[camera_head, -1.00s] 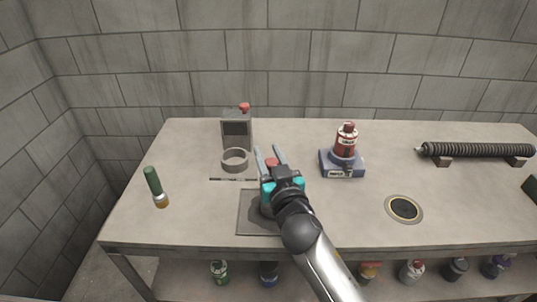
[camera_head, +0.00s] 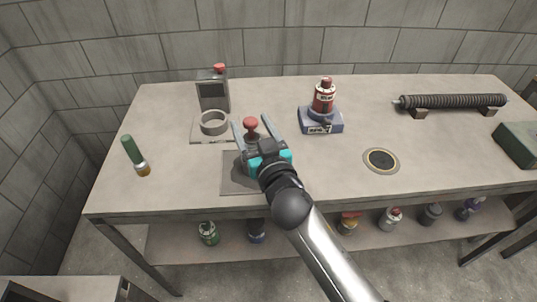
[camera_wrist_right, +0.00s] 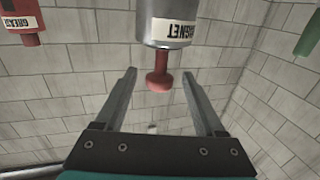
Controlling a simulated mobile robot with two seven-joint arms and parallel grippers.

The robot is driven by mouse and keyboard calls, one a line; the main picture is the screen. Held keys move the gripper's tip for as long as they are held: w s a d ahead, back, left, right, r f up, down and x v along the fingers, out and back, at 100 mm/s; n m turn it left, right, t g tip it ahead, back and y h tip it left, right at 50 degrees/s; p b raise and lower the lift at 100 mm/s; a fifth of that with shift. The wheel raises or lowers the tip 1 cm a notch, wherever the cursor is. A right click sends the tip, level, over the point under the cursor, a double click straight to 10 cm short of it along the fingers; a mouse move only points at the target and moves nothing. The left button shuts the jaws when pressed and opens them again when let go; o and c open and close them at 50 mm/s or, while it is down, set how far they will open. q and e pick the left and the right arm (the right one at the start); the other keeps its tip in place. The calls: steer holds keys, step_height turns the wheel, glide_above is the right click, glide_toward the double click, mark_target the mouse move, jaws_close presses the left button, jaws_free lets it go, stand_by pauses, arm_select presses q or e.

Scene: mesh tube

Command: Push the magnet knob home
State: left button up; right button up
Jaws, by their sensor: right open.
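The magnet is a grey cylinder labelled MAGNET (camera_wrist_right: 168,22) in the right wrist view, which looks upside down. Its red knob (camera_wrist_right: 158,82) stands out from the cylinder's end on a red stem. In the head view the knob (camera_head: 251,122) shows above my right gripper (camera_head: 252,120), which hides most of the cylinder. My right gripper is open. In the right wrist view its fingers (camera_wrist_right: 160,72) lie on either side of the knob, with a gap on both sides. Whether the knob is at the fingers' depth I cannot tell. My left gripper is out of view.
A dark mat (camera_head: 238,182) lies below my gripper. A grey device (camera_head: 213,96) with a ring (camera_head: 213,123) stands behind left. A red bottle (camera_head: 323,97) on a blue base (camera_head: 319,122) stands to the right. A green-handled tool (camera_head: 134,152) lies left.

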steer(key=v, duration=1.1)
steer(key=shift+s+p, duration=0.15)
steer(key=shift+p, duration=0.25)
steer(key=shift+d, duration=0.1)
steer(key=s+d+f+m+g+h, duration=0.3)
steer(key=s+d+f+g+h, duration=0.2)
steer(key=s+d+f+g, duration=0.55)
steer(key=s+d+f+n+g, duration=0.2)
steer(key=s+f+g, duration=0.1)
steer(key=s, duration=0.4)
steer(key=s+f+g, duration=0.2)
steer(key=s+f, duration=0.1)
steer(key=f, duration=2.1)
steer(key=s+d+f, duration=0.3)
steer(key=s+f, duration=0.9)
steer(key=s, duration=0.2)
steer(key=shift+s+g, duration=0.35)
steer(key=shift+g, duration=0.1)
